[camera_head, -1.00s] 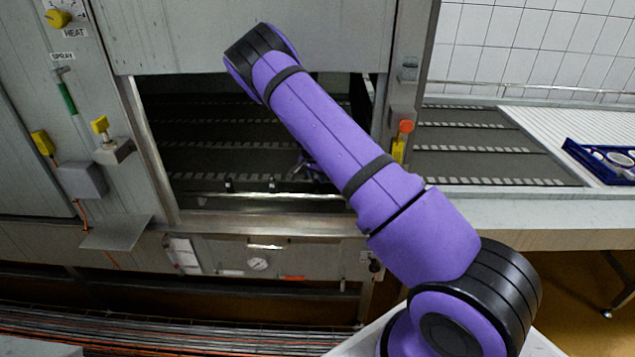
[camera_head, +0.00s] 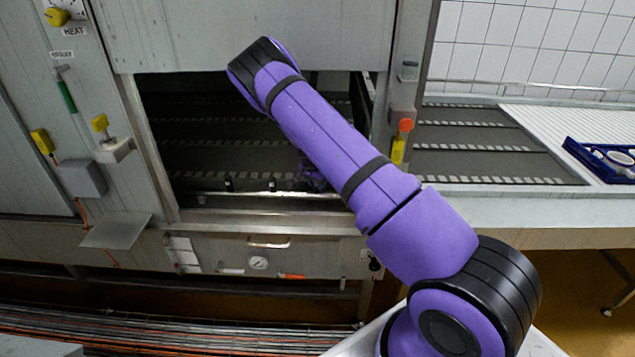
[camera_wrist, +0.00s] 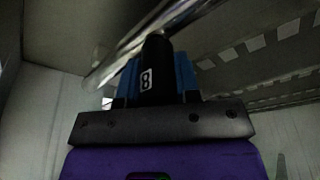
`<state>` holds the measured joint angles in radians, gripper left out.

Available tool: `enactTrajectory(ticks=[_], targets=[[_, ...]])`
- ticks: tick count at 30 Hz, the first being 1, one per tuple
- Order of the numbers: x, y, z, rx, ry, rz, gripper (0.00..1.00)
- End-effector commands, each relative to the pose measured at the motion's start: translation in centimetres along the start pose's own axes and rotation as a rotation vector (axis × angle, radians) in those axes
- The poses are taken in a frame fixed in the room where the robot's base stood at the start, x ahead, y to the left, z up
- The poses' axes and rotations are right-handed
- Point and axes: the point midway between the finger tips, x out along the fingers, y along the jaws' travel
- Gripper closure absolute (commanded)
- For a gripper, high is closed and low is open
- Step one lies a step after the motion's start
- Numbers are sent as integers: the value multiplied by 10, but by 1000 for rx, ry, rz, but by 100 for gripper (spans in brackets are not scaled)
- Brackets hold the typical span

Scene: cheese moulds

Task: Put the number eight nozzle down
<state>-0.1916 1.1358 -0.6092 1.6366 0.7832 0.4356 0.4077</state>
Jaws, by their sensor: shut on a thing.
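The number eight nozzle (camera_wrist: 150,82) is a dark cylinder with a white "8" label, seen in the wrist view. My gripper (camera_wrist: 158,75) is shut on it, with a blue finger on each side. The nozzle's far end is close to a shiny metal pipe (camera_wrist: 135,38); I cannot tell whether they touch. In the head view my arm reaches into the opening of the grey machine, and the gripper is mostly hidden in the dark behind my arm. The nozzle cannot be made out there.
The machine's raised panel (camera_head: 250,35) is above the opening, and a metal rail (camera_head: 265,194) with small dark fittings crosses its lower front. A dark slotted conveyor (camera_head: 480,150) runs out to the right. A blue crate (camera_head: 600,160) stands at the far right.

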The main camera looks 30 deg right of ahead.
Motion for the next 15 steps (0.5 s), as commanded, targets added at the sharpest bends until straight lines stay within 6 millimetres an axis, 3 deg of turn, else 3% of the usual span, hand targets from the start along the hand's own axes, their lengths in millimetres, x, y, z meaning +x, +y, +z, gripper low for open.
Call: enactTrajectory(ticks=[1,2,4,15], targets=[[0,0,0,0,0,0,92],[0,0,0,0,0,0,63],[0,0,0,0,0,0,47],[-4,0,-1,-1,0,0,44]])
